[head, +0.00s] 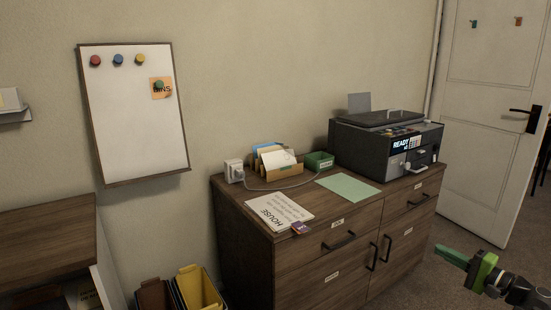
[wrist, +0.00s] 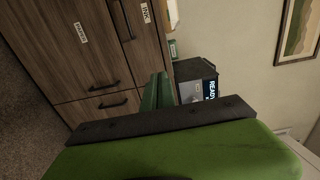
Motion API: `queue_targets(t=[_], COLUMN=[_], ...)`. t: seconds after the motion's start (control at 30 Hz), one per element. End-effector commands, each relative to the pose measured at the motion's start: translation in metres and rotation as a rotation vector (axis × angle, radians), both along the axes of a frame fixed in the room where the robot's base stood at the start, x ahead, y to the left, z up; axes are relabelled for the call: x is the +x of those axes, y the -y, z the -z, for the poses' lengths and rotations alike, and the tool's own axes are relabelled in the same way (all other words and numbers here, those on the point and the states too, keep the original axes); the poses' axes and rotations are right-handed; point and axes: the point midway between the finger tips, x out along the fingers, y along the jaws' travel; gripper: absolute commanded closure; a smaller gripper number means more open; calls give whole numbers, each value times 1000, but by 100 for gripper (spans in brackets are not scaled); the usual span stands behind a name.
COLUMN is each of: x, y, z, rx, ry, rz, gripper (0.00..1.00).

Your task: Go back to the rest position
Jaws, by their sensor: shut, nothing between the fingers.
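My gripper (head: 446,254) is at the lower right of the head view, in front of the right end of the wooden cabinet and apart from it. Its green fingers are shut, with nothing between them, and point to the left. In the wrist view, my gripper (wrist: 158,88) shows its dark green fingers together, with the sideways cabinet (wrist: 75,65) and the printer (wrist: 195,80) behind them. The green blotter (head: 348,187) lies flat on the cabinet top in the head view, left of the printer (head: 385,140). My gripper touches none of these.
On the cabinet top (head: 240,197) are a HOUSE paper (head: 278,212), a card holder (head: 278,161), a green box (head: 319,161) and a white charger (head: 234,170) with a cable. A door (head: 490,110) stands at the right. The floor around my gripper looks clear.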

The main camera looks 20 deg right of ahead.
Motion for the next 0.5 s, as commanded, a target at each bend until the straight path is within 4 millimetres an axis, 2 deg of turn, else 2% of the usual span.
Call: queue_targets(t=[0.27,0.37,0.5], x=[46,64,92], y=[-51,-75,-120], z=[21,33,53], rx=[-38,-61,-110], ry=[-104,-156,-249], rz=[-104,-152,-240], gripper=[100,100,100])
